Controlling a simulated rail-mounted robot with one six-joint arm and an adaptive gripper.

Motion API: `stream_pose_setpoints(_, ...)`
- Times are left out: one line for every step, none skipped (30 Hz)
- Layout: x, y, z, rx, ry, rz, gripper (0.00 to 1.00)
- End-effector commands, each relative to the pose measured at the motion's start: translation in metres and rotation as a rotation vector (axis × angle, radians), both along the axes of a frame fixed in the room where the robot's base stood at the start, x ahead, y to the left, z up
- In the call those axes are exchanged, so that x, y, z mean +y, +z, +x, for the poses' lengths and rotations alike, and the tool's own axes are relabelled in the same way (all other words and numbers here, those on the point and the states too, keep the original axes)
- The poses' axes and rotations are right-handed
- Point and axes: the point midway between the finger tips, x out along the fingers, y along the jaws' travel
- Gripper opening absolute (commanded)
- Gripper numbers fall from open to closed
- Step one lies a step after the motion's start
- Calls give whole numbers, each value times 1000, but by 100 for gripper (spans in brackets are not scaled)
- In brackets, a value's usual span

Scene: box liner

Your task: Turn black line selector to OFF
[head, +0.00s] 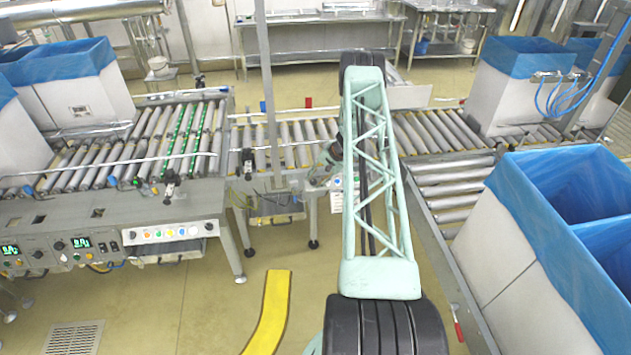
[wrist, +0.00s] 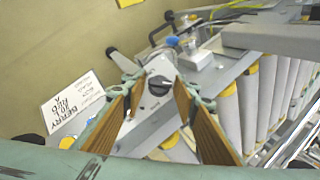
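A black rotary selector knob (wrist: 159,85) with a pale pointer mark sits on a grey metal plate in the wrist view. The mark's exact setting is too small to read. My gripper (wrist: 154,88) is open, with one brown-padded finger on each side of the knob in the picture. I cannot tell whether either finger touches it. In the head view my gripper (head: 332,158) is small and partly hidden behind my arm, beside the roller conveyor. The knob cannot be made out there.
A white lettered sign (wrist: 73,107) lies left of the knob. A blue-topped fitting (wrist: 172,42) and conveyor rollers (wrist: 262,90) are close by. In the head view, a control panel (head: 75,250) is at left and a blue-lined box (head: 560,200) at right.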

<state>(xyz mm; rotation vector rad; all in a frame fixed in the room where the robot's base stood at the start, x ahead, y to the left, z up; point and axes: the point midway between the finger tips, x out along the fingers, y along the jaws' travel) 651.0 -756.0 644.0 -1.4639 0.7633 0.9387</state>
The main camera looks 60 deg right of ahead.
Motion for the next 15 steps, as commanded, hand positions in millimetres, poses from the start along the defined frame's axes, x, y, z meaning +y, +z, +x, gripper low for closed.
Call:
stream_pose_setpoints(0,0,0,0,0,0,27)
stream_pose_setpoints(0,0,0,0,0,0,27)
stream_pose_setpoints(0,0,0,0,0,0,27)
stream_pose_setpoints(0,0,0,0,0,0,27)
stream_pose_setpoints(0,0,0,0,0,0,27)
stream_pose_setpoints(0,0,0,0,0,0,27)
stream_pose_setpoints(0,0,0,0,0,0,27)
stream_pose_setpoints(0,0,0,0,0,0,27)
stream_pose_setpoints(0,0,0,0,0,0,26)
stream_pose_setpoints(0,0,0,0,0,0,24)
stream_pose_setpoints(0,0,0,0,0,0,21)
stream_pose_setpoints(0,0,0,0,0,0,17)
stream_pose_setpoints(0,0,0,0,0,0,15)
stream_pose_setpoints(0,0,0,0,0,0,12)
stream_pose_setpoints(0,0,0,0,0,0,11)
